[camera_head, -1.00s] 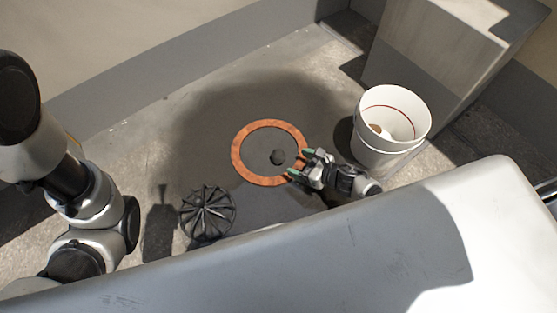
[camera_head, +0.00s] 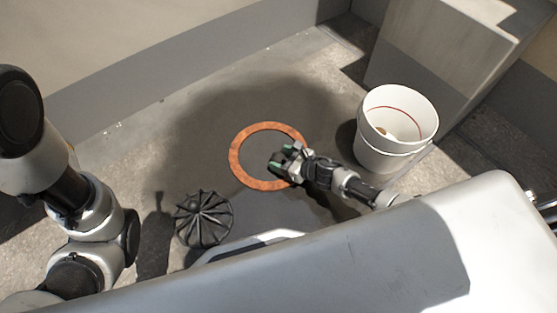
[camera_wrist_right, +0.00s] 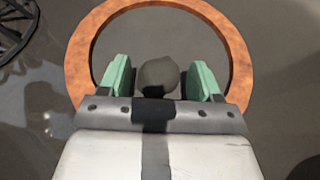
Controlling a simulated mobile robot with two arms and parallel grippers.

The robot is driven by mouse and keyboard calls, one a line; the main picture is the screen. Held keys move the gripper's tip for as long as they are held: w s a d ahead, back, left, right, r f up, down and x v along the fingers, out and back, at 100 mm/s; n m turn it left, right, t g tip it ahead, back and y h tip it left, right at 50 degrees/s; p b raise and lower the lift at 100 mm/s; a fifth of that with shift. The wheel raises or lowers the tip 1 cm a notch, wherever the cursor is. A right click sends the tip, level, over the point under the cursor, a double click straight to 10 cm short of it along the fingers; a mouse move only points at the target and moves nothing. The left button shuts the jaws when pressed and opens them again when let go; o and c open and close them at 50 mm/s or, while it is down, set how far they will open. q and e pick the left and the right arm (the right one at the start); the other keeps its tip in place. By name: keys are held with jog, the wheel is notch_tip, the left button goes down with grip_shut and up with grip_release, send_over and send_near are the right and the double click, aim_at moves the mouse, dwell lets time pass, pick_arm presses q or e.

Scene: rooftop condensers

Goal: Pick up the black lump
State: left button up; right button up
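The black lump (camera_wrist_right: 158,75) shows in the right wrist view as a small, dark grey, rounded piece. It lies inside a flat orange-brown ring (camera_head: 237,158) on the dark floor patch. My right gripper (camera_head: 277,160) reaches over the ring from the right. In the right wrist view its green-padded fingers (camera_wrist_right: 160,78) stand apart, one on each side of the lump, with a gap on both sides. In the head view the lump is mostly hidden by the gripper. My left arm is at the left of the head view; its gripper is out of the picture.
A black ribbed, domed grate (camera_head: 204,218) sits left of the ring. A white bucket (camera_head: 385,150) with a red inner line and something brown inside stands at the right, beside a large grey box (camera_head: 440,50). Floor left of and behind the ring is clear.

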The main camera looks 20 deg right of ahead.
jog(key=c, duration=0.7)
jog(key=shift+r, duration=0.1)
jog(key=shift+c, duration=0.2)
